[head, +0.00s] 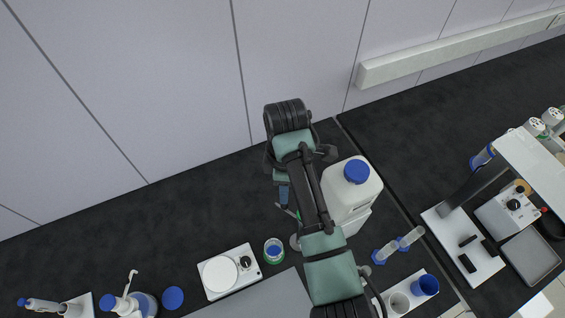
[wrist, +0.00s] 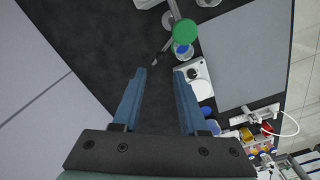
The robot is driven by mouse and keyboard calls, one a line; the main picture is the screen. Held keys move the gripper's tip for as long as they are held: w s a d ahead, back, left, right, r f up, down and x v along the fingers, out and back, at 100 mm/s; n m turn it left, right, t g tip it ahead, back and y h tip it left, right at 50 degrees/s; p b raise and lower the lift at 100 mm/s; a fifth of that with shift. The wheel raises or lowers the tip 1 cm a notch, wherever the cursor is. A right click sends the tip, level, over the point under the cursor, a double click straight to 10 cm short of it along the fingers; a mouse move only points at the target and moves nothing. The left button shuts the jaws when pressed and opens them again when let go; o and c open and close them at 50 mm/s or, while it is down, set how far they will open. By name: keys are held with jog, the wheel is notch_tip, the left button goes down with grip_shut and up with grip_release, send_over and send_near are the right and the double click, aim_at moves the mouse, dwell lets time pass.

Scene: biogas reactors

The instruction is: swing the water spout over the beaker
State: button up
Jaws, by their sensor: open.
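The beaker (head: 273,251), a small glass with blue contents, stands on the dark bench beside the white hotplate. In the wrist view the beaker (wrist: 183,52) is partly covered by a green disc (wrist: 185,31) on a grey post. What looks like the water spout (wrist: 164,47), a thin grey arm with a pale tip, reaches down and left from near the disc, to the left of the beaker. My gripper (wrist: 160,71) is open and empty, its blue fingers on either side of the spout's tip in the picture; I cannot tell contact. In the head view my arm hides most of the spout.
A white canister (head: 347,202) with a blue cap stands right of my arm. The white hotplate (head: 218,274) is left of the beaker. Behind the beaker the bench (head: 185,210) is clear up to the wall.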

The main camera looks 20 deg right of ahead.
aim_at(284, 207)
jog(key=shift+s+f+b, duration=0.2)
jog(key=shift+f+b, duration=0.35)
notch_tip(284, 207, down, 8)
jog(key=b, duration=0.6)
jog(key=shift+r, duration=0.15)
jog(key=shift+s+a+r+p, duration=0.1)
jog(key=shift+s+a+p, duration=0.05)
jog(key=shift+p, duration=0.45)
jog(key=shift+s+a, duration=0.1)
jog(key=shift+s+a+p, duration=0.65)
jog(key=shift+a+p, duration=0.05)
jog(key=shift+p, duration=0.2)
